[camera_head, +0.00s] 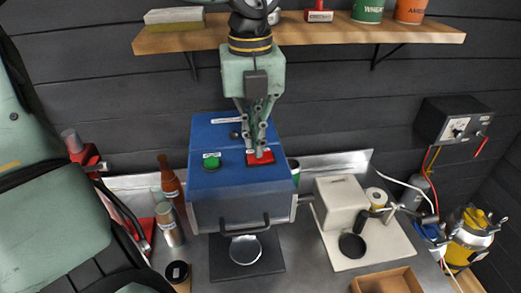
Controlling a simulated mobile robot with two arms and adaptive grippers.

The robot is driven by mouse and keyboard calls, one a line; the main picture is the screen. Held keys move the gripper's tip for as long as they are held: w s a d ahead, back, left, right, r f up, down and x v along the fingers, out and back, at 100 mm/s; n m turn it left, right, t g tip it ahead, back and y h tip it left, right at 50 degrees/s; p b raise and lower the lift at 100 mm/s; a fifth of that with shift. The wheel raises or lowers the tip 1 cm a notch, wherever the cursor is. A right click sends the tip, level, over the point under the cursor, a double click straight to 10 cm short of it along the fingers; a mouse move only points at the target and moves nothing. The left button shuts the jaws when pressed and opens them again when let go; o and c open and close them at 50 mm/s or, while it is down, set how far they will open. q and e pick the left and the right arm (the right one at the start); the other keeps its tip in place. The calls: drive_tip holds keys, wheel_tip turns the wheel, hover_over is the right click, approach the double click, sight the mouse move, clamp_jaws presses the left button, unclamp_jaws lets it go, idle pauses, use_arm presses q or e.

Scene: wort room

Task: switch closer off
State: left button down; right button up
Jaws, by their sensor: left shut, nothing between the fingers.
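The closer (216,180) is a box-shaped machine with a blue top and a grey front on the metal bench. Its top has a green button (211,161) at left and a red switch (262,159) at right, plus a small dark knob (234,134) farther back. My left gripper (258,152) points down over the closer with its fingers shut and empty. Its tips are at the red switch and cover part of it; I cannot tell whether they press it. A dark handle (246,228) crosses the closer's front. My right gripper is not in view.
A brown bottle (169,184) and a metal canister (169,226) stand left of the closer. A cream machine (341,203) stands to its right, with a cardboard box (387,281) in front. A wooden shelf (400,34) with tins hangs above. A black power box (452,122) is at right.

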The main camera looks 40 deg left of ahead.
sight(253, 158)
use_arm(q)
drive_tip(key=shift+r+p, duration=1)
drive_tip(key=shift+r, duration=1.1)
drive_tip(key=shift+f, duration=0.1)
